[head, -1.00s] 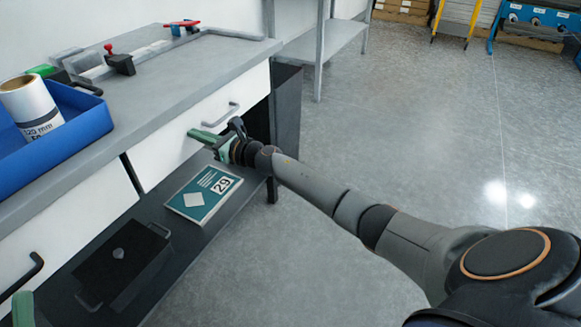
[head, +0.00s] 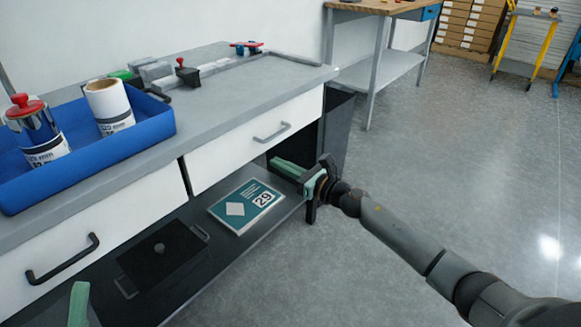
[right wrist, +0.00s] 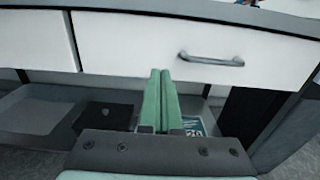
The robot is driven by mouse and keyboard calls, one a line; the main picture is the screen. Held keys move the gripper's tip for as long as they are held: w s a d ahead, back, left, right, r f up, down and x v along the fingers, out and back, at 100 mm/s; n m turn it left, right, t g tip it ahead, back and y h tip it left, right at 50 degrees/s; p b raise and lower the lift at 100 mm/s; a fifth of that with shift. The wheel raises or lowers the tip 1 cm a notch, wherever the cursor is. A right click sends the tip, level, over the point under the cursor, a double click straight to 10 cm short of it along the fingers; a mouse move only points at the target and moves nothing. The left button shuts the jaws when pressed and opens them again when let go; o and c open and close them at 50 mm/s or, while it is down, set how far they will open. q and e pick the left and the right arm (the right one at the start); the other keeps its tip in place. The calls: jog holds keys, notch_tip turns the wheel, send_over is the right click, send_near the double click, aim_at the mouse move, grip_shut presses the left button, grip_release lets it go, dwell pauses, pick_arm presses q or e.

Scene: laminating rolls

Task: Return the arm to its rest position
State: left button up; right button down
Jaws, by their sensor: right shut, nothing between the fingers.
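My right gripper (head: 274,162) is shut and empty. Its green fingers point left, in front of and just below the right white drawer (head: 225,158) with its grey handle (head: 272,133). In the right wrist view the two green fingers (right wrist: 160,75) lie together side by side, with the drawer (right wrist: 130,45) and handle (right wrist: 211,59) beyond them. The drawer looks closed. Of my left gripper, only a green finger (head: 79,304) shows at the bottom left of the head view; its opening cannot be judged.
The bench (head: 230,90) holds a blue tray (head: 130,143) with a white roll (head: 109,105) and a red-topped roll (head: 38,130). On the lower shelf lie a teal booklet marked 29 (head: 240,207) and a dark lidded box (head: 160,262). The floor (head: 450,170) to the right is clear.

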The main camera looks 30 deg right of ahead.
jog(key=shift+v, duration=1.35)
